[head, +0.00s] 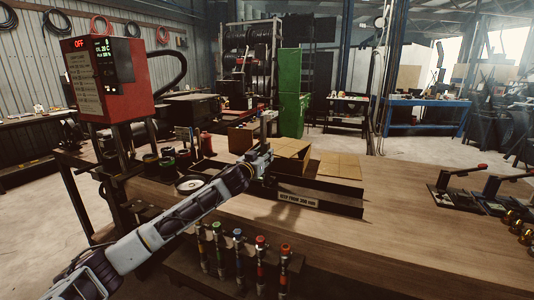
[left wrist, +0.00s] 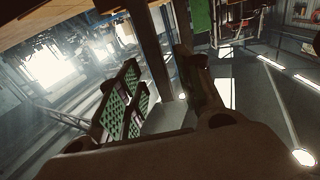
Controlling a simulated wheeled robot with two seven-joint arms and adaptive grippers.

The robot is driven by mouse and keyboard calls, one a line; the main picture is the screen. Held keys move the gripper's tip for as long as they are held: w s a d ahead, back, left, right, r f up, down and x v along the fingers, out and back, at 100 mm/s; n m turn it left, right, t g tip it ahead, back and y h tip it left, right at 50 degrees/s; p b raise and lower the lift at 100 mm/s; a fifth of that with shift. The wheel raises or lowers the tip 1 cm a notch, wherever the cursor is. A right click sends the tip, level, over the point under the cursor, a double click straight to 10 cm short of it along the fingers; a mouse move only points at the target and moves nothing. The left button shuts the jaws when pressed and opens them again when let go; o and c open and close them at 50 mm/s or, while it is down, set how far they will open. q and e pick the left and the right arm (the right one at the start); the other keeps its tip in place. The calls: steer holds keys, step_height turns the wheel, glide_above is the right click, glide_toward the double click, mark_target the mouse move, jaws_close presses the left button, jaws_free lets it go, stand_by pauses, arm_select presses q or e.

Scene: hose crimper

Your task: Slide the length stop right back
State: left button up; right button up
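The length stop seems to be the small upright grey piece (head: 266,124) just beyond my left gripper in the head view. Its lower part is hidden by the gripper, so I cannot tell if they touch. My left gripper (head: 262,156) is over the bench at the labelled dark rail (head: 298,199). In the left wrist view the fingers (left wrist: 165,90) stand apart, green pads showing on the left one. A dark upright bar (left wrist: 154,48) shows between and beyond them; I cannot tell whether it is the stop. My right gripper is not in view.
A red control box (head: 107,78) stands at the left of the bench (head: 400,215). Levers (head: 462,184) stand at the right.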

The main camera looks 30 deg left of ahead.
arm_select(q)
steer(key=shift+w, duration=1.75)
jaws_close()
